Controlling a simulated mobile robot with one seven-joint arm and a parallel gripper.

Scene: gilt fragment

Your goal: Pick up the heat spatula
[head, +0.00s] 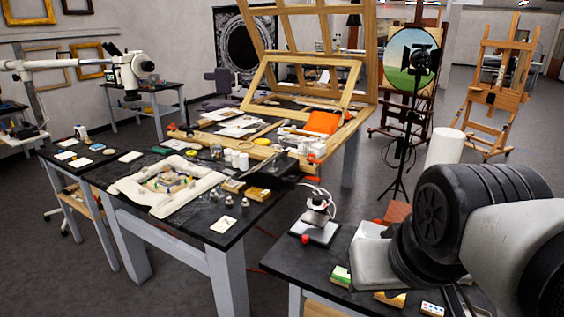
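I cannot pick out the heat spatula for certain. A small device (317,208) with a white cable and a red knob stands on the dark table at the lower middle. It may belong to the spatula, but its shape is too small to tell. My arm, with thick black and grey links, fills the lower right and hides part of that table. I make out no gripper fingers in this view.
The left dark worktable (190,222) holds a pale padded frame (130,196), white jars (236,158) and small boxes. A microscope (132,72) overhangs at the left. A lamp stand (402,165) and a white cylinder (444,148) are behind my arm. A floor gap separates the tables.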

